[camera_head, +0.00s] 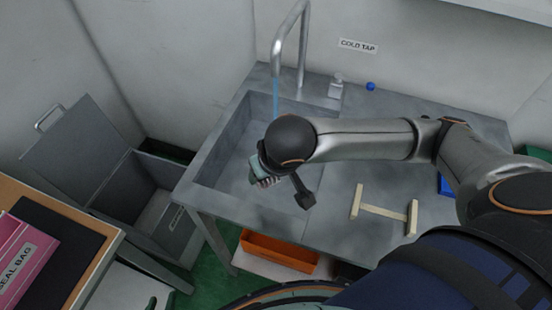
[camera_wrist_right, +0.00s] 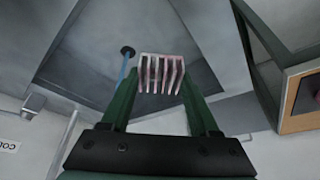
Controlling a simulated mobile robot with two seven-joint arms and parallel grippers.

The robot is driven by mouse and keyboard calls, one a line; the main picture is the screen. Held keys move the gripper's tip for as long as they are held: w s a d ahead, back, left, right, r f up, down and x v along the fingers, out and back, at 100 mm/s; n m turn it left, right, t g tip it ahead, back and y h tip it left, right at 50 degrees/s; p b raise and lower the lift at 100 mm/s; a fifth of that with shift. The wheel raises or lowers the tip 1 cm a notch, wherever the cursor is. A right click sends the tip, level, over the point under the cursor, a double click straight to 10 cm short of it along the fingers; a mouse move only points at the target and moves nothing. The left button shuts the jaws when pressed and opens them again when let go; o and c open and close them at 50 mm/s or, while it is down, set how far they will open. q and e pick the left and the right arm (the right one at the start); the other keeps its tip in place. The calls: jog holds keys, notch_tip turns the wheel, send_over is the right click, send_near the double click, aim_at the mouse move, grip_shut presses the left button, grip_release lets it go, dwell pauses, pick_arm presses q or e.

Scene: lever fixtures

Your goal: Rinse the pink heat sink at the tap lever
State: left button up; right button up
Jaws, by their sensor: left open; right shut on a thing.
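The pink heat sink (camera_wrist_right: 161,73), a finned block, is between the green fingers of my right gripper (camera_wrist_right: 162,88). Its fins also show below the wrist in the head view (camera_head: 266,182), over the sink basin (camera_head: 228,168). My right gripper is shut on it. The curved metal tap (camera_head: 278,50) stands behind the sink. A blue water stream (camera_head: 276,96) falls from it; in the right wrist view the stream (camera_wrist_right: 122,68) passes left of the heat sink. Only a green tip of my open left gripper (camera_head: 151,302) shows at the bottom edge.
A wooden rack (camera_head: 384,212) lies right of the basin. An orange bin (camera_head: 278,252) is below; an open grey bin (camera_head: 80,140) is left. A sign (camera_head: 357,46) reads COLD TAP.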

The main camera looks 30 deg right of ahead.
jog(key=shift+w+a+f, duration=0.1)
jog(key=shift+a+f, duration=0.1)
jog(key=shift+w+d+f+b, duration=0.2)
jog(key=shift+w+d+b, duration=0.1)
jog(key=shift+w+b, duration=0.25)
jog(key=w+d+f+b, duration=0.2)
jog(key=w+d+b, duration=0.2)
jog(key=w, duration=0.6)
jog(key=d, duration=0.2)
jog(key=shift+w+d+b, duration=0.25)
jog(key=shift+d+b, duration=0.15)
jog(key=shift+f, duration=0.1)
